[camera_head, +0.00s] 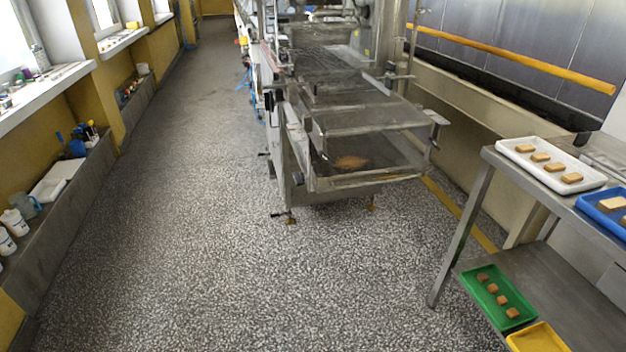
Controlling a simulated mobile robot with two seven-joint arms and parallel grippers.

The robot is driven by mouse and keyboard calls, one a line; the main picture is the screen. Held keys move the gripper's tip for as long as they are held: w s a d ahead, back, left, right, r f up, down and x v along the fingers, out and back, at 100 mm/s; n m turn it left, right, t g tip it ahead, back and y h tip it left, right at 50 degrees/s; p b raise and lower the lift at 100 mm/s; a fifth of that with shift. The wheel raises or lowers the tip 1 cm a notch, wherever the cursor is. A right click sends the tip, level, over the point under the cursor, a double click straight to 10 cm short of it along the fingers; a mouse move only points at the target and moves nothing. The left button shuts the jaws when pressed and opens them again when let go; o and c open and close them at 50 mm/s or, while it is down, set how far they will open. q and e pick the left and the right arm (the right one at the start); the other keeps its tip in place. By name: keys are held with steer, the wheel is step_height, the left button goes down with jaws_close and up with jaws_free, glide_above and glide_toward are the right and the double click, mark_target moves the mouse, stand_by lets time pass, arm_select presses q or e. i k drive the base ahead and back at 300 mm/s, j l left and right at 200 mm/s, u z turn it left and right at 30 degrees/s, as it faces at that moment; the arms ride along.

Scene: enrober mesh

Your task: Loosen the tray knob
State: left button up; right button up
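The enrober (300,110) stands at the upper middle, its mesh conveyor (365,118) facing me. Below the mesh end is a tray (365,182) with a brown patch (352,162) on it. Small knob-like parts show on the machine's left side: one on the frame (297,178), a dark one further left (263,154) and one low by the foot (276,215). I cannot tell which is the tray knob, or how tight it is. Neither of my grippers is in view.
A metal table (468,232) at right carries a white tray (525,166) and a blue tray (584,208) with biscuits. Its lower shelf holds a green tray (480,302) and a yellow tray (538,338). A ledge (60,215) with bottles lines the left wall. The speckled floor (200,230) between is clear.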

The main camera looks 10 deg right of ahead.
mark_target(300, 178)
steer(key=i+j+z, duration=0.2)
steer(key=z, duration=0.15)
steer(key=i+j+z, duration=0.15)
steer(key=j+z, duration=0.2)
steer(key=i+j+z, duration=0.1)
steer(key=j+z, duration=0.65)
steer(key=i+j, duration=0.05)
